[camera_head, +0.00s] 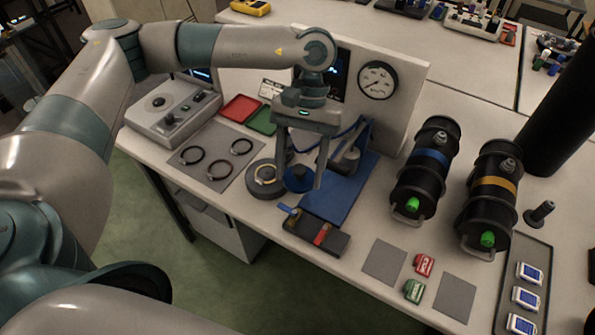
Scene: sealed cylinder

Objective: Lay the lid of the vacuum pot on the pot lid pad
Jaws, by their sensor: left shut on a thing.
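My left gripper (299,176) reaches down from above at the middle of the bench, its fingers spread on either side of a round blue piece with a dark centre, which looks like the lid (298,180). It is shut on this piece. The blue mat (343,195) lies right of the fingers. I cannot tell which flat patch is the pot lid pad. My right gripper is not in view.
A grey pad (215,175) with black rings lies to the left. Two black cylinders (423,165) (490,195) stand to the right. A dark block with blue and red handles (317,235) sits in front. Bare grey squares (384,262) (455,297) lie front right. A gauge panel (405,90) stands behind.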

